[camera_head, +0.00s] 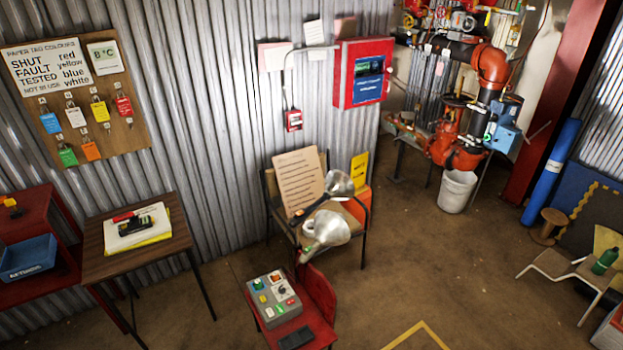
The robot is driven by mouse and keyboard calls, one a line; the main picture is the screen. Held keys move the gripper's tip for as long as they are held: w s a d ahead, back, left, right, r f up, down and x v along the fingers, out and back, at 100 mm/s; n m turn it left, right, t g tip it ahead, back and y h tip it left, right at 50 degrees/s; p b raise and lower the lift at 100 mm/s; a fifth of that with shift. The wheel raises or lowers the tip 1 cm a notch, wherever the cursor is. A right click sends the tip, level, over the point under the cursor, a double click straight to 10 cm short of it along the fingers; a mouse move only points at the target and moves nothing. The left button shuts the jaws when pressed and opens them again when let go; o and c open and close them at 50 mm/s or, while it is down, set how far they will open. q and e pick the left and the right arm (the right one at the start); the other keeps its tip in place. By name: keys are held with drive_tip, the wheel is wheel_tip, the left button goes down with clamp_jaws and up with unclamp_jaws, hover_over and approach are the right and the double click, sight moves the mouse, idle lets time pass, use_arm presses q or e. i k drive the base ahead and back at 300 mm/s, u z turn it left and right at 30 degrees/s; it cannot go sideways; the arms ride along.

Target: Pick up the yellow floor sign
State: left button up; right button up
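A small yellow sign (359,170) with dark lettering stands upright near the corrugated wall, behind the right side of a chair. It is just above an orange-red box (358,203). I cannot tell whether it rests on the box or stands behind it, and its lower part is hidden. It is the only yellow sign that I can make out. Neither of my grippers shows in the head view.
A red stand (318,325) with a button box (273,298) is in front. A white bucket (457,191) stands right. Brown floor (430,265) between is open.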

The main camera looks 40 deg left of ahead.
sight(358, 166)
drive_tip(key=u, duration=0.15)
drive_tip(key=i, duration=1.25)
drive_tip(key=z, duration=0.65)
drive_tip(key=i, duration=1.25)
drive_tip(key=u, duration=0.3)
